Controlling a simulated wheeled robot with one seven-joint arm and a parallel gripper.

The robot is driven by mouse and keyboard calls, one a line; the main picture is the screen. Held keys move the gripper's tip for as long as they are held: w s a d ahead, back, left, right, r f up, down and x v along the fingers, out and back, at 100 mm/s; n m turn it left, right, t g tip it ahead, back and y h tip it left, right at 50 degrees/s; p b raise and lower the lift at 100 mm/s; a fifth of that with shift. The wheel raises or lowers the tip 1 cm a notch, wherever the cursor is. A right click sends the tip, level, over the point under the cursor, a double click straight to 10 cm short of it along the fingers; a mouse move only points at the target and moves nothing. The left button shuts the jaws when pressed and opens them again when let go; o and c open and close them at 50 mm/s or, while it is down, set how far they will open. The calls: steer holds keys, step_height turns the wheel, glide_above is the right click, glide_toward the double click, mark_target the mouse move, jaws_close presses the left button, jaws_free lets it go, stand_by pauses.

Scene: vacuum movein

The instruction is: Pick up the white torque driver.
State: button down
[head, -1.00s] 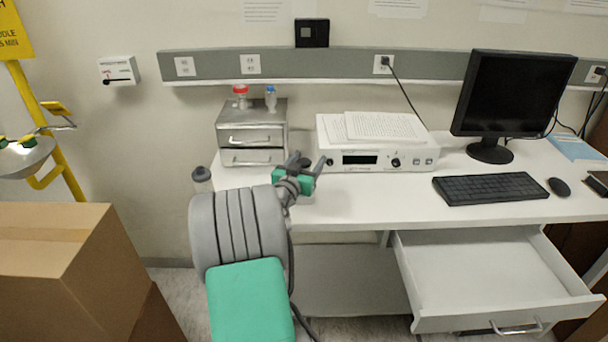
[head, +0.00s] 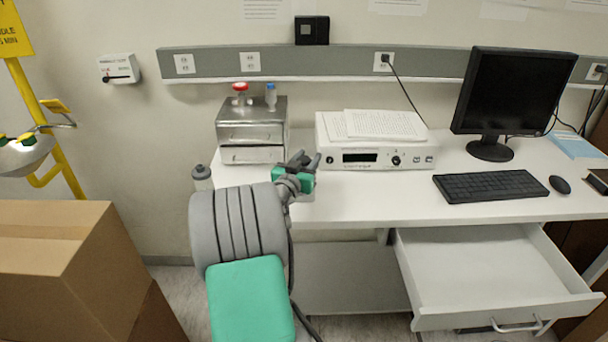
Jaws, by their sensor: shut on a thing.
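My gripper (head: 306,157) is above the white desk (head: 370,195), just in front of the left end of the white instrument box. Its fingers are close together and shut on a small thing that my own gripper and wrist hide. I cannot make out the white torque driver's shape; no other driver shows on the desk, so I take the held thing to be it. I cannot tell whether it touches the desk.
A metal drawer box (head: 251,133) stands left of my gripper, and the white instrument box (head: 375,155) with papers right behind it. An open drawer (head: 490,270) juts out below. Cardboard boxes (head: 60,245) stand at left.

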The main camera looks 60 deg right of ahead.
steer(key=shift+r, duration=0.1)
steer(key=shift+r, duration=0.6)
steer(key=s+a+r, duration=0.3)
steer(key=a+r, duration=0.3)
steer(key=r, duration=0.2)
steer(key=s+a+r+b, duration=0.1)
steer(key=s+a+r, duration=0.2)
steer(key=a+r, duration=0.3)
steer(key=shift+a+r, duration=0.3)
steer(key=shift+r, duration=1.05)
steer(key=shift+s, duration=0.1)
